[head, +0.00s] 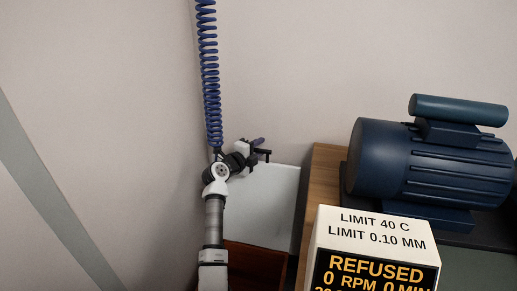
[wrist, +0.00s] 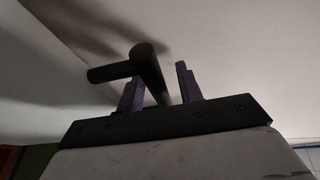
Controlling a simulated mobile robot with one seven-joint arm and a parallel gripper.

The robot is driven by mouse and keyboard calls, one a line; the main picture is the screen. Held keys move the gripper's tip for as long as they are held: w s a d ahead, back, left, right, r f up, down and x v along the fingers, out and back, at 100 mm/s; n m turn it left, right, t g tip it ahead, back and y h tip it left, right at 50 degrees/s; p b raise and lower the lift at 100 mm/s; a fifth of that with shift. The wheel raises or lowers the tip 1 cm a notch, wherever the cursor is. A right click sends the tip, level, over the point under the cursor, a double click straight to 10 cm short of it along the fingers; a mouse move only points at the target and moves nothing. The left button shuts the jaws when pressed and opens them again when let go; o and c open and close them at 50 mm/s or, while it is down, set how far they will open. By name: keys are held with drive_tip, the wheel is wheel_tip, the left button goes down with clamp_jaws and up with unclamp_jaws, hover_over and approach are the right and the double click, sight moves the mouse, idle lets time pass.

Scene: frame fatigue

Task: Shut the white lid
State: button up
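The white lid (head: 270,205) stands raised at a steep angle behind a reddish-brown box (head: 255,262) in the head view. My gripper (head: 262,150) is at the lid's top edge. In the wrist view, my gripper (wrist: 160,88) has its two purple-grey fingers apart. A black T-shaped handle (wrist: 140,66) shows between and beyond them, with a gap beside the right finger. A pale surface, seemingly the lid, fills the view behind. Whether a finger touches the handle cannot be told.
A dark blue motor (head: 430,165) rests on a wooden bench (head: 320,178) to the right. A white box with a display (head: 372,240) stands in the right foreground. A blue coiled hose (head: 210,80) hangs above my arm. The pale wall is close behind.

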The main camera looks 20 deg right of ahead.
drive_tip(key=shift+w+d, duration=0.15)
drive_tip(key=shift+c, duration=0.2)
clamp_jaws()
drive_tip(key=shift+f, duration=0.1)
